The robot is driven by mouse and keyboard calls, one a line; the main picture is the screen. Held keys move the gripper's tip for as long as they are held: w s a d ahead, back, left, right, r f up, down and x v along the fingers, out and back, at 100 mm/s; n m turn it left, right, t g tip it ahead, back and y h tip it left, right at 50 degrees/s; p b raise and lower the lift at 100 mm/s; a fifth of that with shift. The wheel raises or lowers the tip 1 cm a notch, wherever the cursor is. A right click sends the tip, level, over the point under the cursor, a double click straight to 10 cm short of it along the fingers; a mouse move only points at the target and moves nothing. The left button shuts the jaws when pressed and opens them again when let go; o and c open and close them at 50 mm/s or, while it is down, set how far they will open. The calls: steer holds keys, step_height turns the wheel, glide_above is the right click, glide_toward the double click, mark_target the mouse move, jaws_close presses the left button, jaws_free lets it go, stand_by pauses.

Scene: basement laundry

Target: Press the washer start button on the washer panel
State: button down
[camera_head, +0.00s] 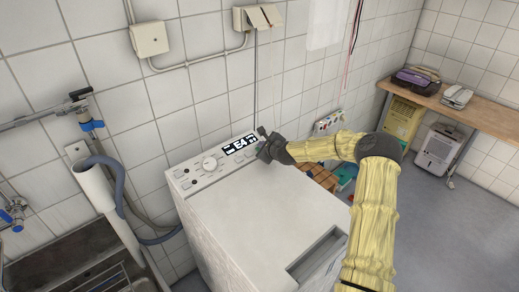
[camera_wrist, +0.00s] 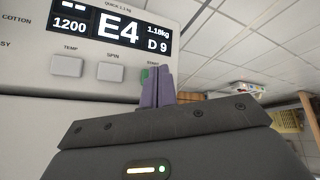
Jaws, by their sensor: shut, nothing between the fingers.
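The white washer (camera_head: 265,215) stands against the tiled wall, its control panel (camera_head: 203,175) along the back of its top. The dark display (camera_head: 240,146) reads E4; the wrist view's display (camera_wrist: 112,28) also shows 1200, 1.18kg and D 9. The green start button (camera_wrist: 145,76), under the START label, is partly hidden behind my fingers. My gripper (camera_head: 263,140) is at the panel's right end. In the wrist view my gripper (camera_wrist: 157,72) is shut and empty, its fingertips over or just beside the start button. I cannot tell whether they touch it.
Grey TEMP (camera_wrist: 67,66) and SPIN (camera_wrist: 111,71) buttons sit left of the start button. A sink (camera_head: 75,262) and hose (camera_head: 118,180) stand left of the washer. A wooden shelf (camera_head: 460,101) is at the far right. Grey floor (camera_head: 440,235) is open at right.

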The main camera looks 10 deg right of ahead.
steer(key=shift+w+f+b, duration=0.1)
steer(key=shift+f+b, duration=0.3)
stand_by(0.4)
stand_by(0.4)
steer(key=shift+s+r+p, duration=0.2)
steer(key=shift+r+p, duration=0.2)
steer(key=shift+r, duration=0.4)
steer(key=shift+d, duration=0.1)
steer(key=shift+s+d+r+p, duration=0.15)
steer(key=shift+r+p, duration=0.25)
steer(key=shift+r, duration=0.4)
steer(key=shift+s+d+r+p, duration=0.1)
steer(key=shift+s+r+p, duration=0.15)
steer(key=shift+r+p, duration=0.4)
steer(key=shift+s+d+r+p, duration=0.1)
steer(key=shift+s+r+p, duration=0.1)
steer(key=shift+r, duration=0.75)
